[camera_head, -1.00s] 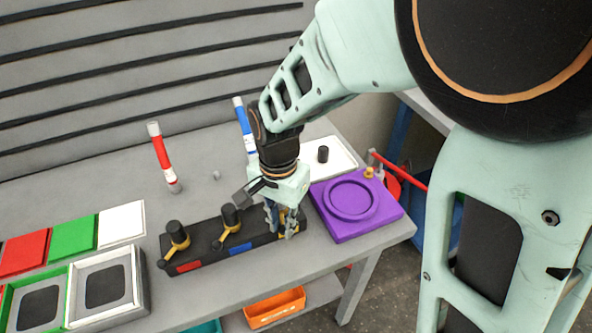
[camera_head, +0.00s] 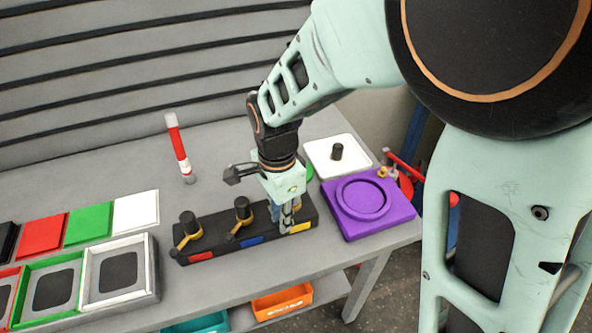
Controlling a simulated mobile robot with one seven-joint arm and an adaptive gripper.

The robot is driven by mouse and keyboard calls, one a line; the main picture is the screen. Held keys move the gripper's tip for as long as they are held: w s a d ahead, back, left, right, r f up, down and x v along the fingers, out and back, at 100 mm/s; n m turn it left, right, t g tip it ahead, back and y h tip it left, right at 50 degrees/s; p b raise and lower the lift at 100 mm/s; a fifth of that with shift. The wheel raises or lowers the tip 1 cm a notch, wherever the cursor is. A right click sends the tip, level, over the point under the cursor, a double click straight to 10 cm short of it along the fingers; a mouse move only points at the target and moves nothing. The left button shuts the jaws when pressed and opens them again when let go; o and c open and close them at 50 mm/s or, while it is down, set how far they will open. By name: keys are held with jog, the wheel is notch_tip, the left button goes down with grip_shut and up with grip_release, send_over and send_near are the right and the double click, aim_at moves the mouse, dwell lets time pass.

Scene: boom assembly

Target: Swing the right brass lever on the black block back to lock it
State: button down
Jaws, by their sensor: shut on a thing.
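The black block (camera_head: 218,243) lies on the grey table, with red, blue and yellow labels along its front. The left brass lever (camera_head: 184,240) and the middle brass lever (camera_head: 240,231) each sit around a black post and angle toward the front left. My gripper (camera_head: 287,226) points down at the block's right end, above the yellow label, with its fingers closed together. The right brass lever is hidden by the fingers; it appears to be what they are shut on, but I cannot see its angle.
A purple fixture (camera_head: 399,214) with a round ring stands close to the right of the block. Behind it is a white tray (camera_head: 349,168) with a black cylinder. A red-and-white marker (camera_head: 179,148) stands behind the block. Colored panels and frames (camera_head: 119,275) lie at the left.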

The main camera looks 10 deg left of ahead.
jog(key=shift+w+r+m, duration=0.15)
jog(key=shift+w+m, duration=0.15)
jog(key=shift+m, duration=0.1)
dwell(0.3)
jog(key=c, duration=2)
grip_release()
jog(key=shift+o, duration=0.9)
jog(key=shift+s, duration=0.15)
notch_tip(320, 180, up, 12)
